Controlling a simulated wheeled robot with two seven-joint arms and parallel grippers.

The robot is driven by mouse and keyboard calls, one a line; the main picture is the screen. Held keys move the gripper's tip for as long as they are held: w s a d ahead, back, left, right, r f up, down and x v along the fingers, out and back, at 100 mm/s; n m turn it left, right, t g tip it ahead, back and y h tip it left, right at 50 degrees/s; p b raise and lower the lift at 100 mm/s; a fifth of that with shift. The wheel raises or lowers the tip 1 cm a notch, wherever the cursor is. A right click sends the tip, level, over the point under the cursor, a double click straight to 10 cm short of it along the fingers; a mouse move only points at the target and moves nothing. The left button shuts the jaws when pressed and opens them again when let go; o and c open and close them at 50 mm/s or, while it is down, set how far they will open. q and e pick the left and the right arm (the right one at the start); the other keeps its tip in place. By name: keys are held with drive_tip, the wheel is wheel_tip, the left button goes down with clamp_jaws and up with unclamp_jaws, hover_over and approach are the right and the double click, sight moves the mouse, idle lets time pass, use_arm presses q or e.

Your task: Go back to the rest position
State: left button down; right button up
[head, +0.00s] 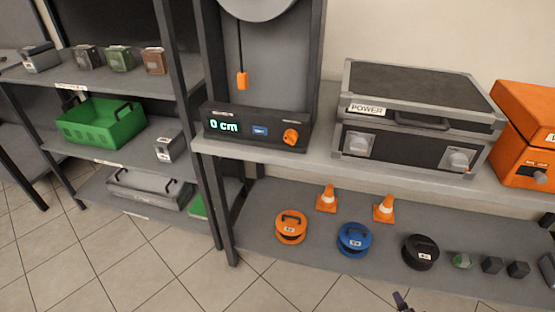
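A small dark tip (402,302) shows at the bottom edge, right of centre. It looks like the end of my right gripper, in front of the lower shelf. Too little of it shows to tell whether it is open or shut, or whether it holds anything. My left gripper is not in view.
A bench (322,158) carries a "0 cm" display box (255,128), a black POWER case (415,115) and an orange box (528,135). Its lower shelf (320,255) holds reels, cones and small blocks. A rack at left holds a green crate (100,122). Tiled floor in front is clear.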

drive_tip(key=d+r+n+h, duration=0.2)
drive_tip(key=d+r, duration=0.4)
drive_tip(key=d, duration=0.7)
drive_tip(key=s+d+f+n+g, duration=0.1)
drive_tip(key=s+f+n+g, duration=0.3)
drive_tip(key=s, duration=0.6)
drive_tip(key=s+d+f+n+g+h, duration=0.1)
drive_tip(key=s+f+n+g, duration=0.25)
drive_tip(key=s+n, duration=0.4)
drive_tip(key=s+d+f+n+g, duration=0.1)
drive_tip(key=s+f+n+g, duration=0.2)
drive_tip(key=s, duration=0.8)
drive_tip(key=s+a+f+y, duration=0.1)
drive_tip(key=s+a+f, duration=0.1)
drive_tip(key=a, duration=0.6)
drive_tip(key=s+a+f+y, duration=0.2)
drive_tip(key=a+f, duration=0.1)
drive_tip(key=a, duration=0.5)
drive_tip(key=s+a+f+y+p, duration=0.1)
drive_tip(key=s+a+f, duration=0.1)
drive_tip(key=a, duration=0.7)
drive_tip(key=shift+s+f+g+y, duration=0.3)
drive_tip(key=shift+s+g, duration=0.05)
